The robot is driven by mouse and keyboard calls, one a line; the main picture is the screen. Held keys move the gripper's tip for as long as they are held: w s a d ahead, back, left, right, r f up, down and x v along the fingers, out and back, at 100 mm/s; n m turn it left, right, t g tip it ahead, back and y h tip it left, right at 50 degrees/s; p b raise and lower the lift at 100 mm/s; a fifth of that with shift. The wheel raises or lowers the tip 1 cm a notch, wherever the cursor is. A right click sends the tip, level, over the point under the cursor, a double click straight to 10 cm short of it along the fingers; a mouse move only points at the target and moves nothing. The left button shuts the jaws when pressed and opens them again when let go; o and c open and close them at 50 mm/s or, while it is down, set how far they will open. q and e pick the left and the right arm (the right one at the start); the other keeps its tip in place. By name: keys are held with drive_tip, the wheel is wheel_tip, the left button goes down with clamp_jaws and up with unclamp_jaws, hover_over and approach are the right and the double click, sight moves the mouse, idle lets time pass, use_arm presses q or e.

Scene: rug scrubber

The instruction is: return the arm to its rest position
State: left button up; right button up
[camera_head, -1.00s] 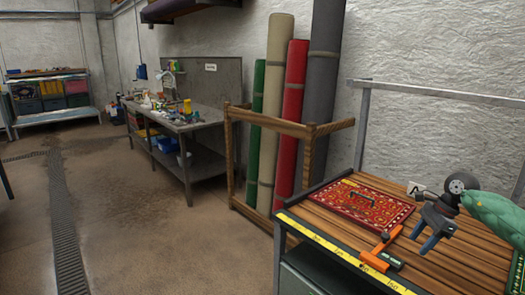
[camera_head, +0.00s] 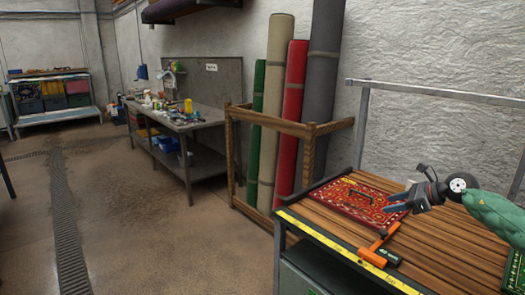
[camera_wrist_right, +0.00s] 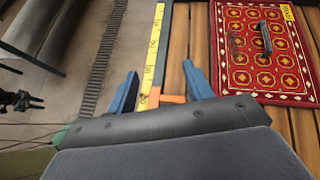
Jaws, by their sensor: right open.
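My right gripper (camera_head: 396,201) is open and empty. My left gripper cannot be made out.
The orange tool (camera_head: 376,248) lies near the table's front edge beside a small green-and-black item (camera_head: 390,258). A green patterned piece (camera_head: 515,272) is at the right edge. A metal frame (camera_head: 440,92) rises behind the table. Rolled rugs (camera_head: 290,120) stand in a wooden rack to the left.

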wheel_tip(320, 180, up, 23)
drive_tip(key=w+m+t+h, duration=0.2)
drive_tip(key=m+t+h, duration=0.3)
drive_tip(key=m+t, duration=1.45)
drive_tip(key=s+a+f+m+g+h, duration=0.25)
drive_tip(key=s+f+m+g, duration=0.2)
drive_tip(key=f+m, duration=0.5)
drive_tip(key=s+a+f+m+g+h, duration=0.2)
drive_tip(key=s+f+m+g+h, duration=0.3)
drive_tip(key=f, duration=0.7)
drive_tip(key=s+a+f+m+g+h, duration=0.25)
drive_tip(key=f+m+g, duration=0.45)
drive_tip(key=f, duration=0.4)
drive_tip(key=s+a+f+m+g+y, duration=0.1)
drive_tip(key=s+a+f+g+y, duration=0.15)
drive_tip(key=s+a+f, duration=0.5)
drive_tip(key=s+a+f+m+g+y, duration=0.1)
drive_tip(key=s+a+f+m+y, duration=0.3)
drive_tip(key=s+f, duration=0.65)
drive_tip(key=s+a+f+g, duration=0.2)
drive_tip(key=s+f, duration=0.5)
drive_tip(key=s, duration=0.4)
drive_tip(key=s+a+f+g, duration=0.3)
drive_tip(key=s+a+f, duration=0.2)
drive_tip(key=s, duration=0.6)
wheel_tip(320, 180, down, 2)
drive_tip(key=shift+s+f+n+y, duration=0.15)
drive_tip(key=shift+s+n+y, duration=0.15)
drive_tip(key=shift+s+y, duration=0.05)
drive_tip(key=shift+a, duration=0.15)
